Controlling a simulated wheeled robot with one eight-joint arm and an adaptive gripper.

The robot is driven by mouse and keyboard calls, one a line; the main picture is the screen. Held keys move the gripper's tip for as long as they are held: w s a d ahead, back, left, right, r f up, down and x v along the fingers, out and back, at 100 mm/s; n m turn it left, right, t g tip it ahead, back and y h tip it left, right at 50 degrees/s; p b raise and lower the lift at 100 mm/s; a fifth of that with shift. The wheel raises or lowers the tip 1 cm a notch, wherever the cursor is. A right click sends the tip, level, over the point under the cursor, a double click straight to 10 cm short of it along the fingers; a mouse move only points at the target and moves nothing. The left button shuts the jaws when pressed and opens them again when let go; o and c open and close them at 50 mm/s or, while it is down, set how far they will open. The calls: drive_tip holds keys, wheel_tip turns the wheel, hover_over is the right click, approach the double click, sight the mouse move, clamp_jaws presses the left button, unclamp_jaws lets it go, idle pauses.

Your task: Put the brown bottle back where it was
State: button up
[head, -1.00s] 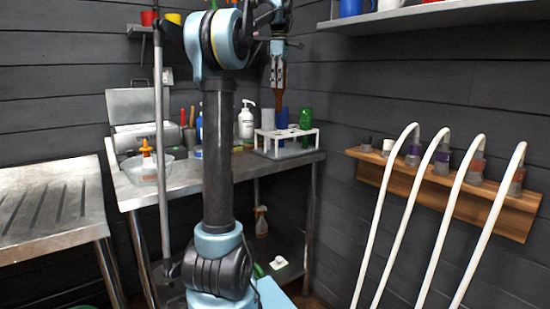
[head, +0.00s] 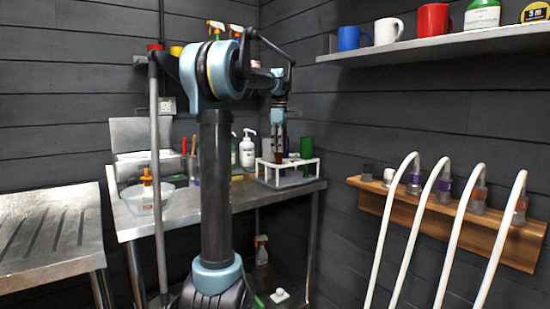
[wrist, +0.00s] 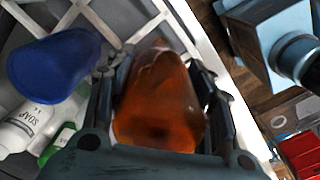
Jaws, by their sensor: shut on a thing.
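The brown bottle (wrist: 158,105) is amber and see-through, held between the fingers of my gripper (head: 280,156) in the wrist view. My gripper is shut on it and points down at the white bottle rack (head: 288,181) on the steel bench. The rack's white bars (wrist: 147,32) show behind the bottle in the wrist view. The bottle's lower end is down at the rack; I cannot tell whether it rests on the base. A blue bottle (wrist: 52,70) stands beside the gripper in the wrist view. A green bottle (head: 306,147) stands at the rack's right side.
A white soap bottle (head: 248,150) stands left of the rack. A glass bowl (head: 147,198) is at the bench's front left. A shelf (head: 440,46) with mugs is above right, and a wooden rail (head: 450,215) with white hoses is on the right wall.

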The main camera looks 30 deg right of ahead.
sight(279, 163)
drive_tip(key=shift+f, duration=2.15)
drive_tip(key=o, duration=1)
drive_tip(key=shift+o, duration=0.2)
wheel_tip(279, 163, up, 12)
drive_tip(key=shift+a+r, duration=0.1)
